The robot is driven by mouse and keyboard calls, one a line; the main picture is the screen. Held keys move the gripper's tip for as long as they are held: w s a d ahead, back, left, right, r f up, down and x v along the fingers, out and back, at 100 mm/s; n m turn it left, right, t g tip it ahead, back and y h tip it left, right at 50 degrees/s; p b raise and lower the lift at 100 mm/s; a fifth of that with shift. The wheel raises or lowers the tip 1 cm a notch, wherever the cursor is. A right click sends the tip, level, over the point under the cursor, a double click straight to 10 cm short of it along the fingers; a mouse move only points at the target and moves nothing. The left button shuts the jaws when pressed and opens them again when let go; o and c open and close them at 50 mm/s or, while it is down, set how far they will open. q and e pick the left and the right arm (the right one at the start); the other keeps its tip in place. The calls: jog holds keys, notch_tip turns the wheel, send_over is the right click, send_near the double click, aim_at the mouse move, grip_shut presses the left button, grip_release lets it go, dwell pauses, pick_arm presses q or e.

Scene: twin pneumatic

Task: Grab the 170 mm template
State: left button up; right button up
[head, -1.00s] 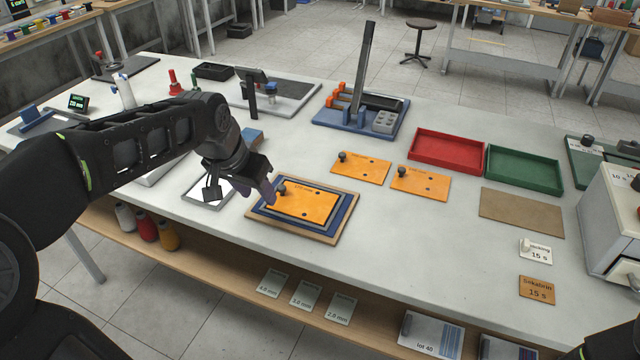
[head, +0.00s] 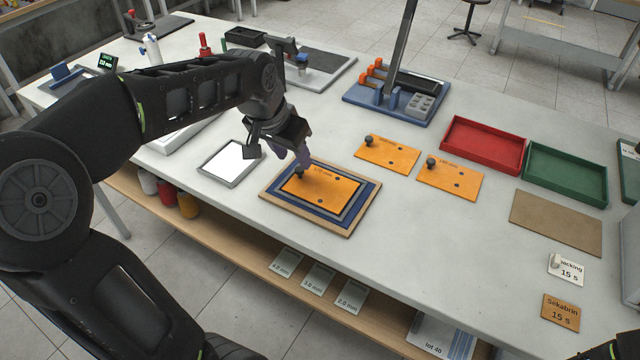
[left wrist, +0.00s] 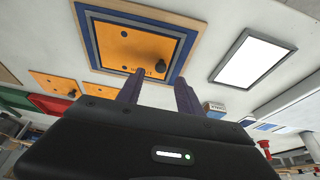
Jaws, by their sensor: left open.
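Three orange templates with dark knobs are on the white table. One orange template (head: 327,201) lies on a stack of blue and grey sheets on a wooden board; its printed label is too small to read surely. Two more, a left one (head: 396,156) and a right one (head: 455,183), lie directly on the table. My left gripper (head: 304,158) is open and empty, just above the stacked template's knob (head: 299,172). In the left wrist view that template (left wrist: 128,48) and its knob (left wrist: 160,67) are ahead of the fingers (left wrist: 158,88), apart from them. My right gripper is not clearly visible.
A white-topped framed panel (head: 229,160) lies left of the stack. A blue fixture (head: 398,104) with a tall post stands behind the templates. A red tray (head: 482,144), a green tray (head: 566,172) and a brown board (head: 557,222) lie to the right.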

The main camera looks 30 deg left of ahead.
aim_at(299, 169)
pick_arm(q)
jog(key=shift+f, duration=0.15)
jog(key=p+x, duration=0.1)
jog(key=x, duration=0.4)
jog(key=shift+c, duration=0.5)
grip_shut()
dwell(0.5)
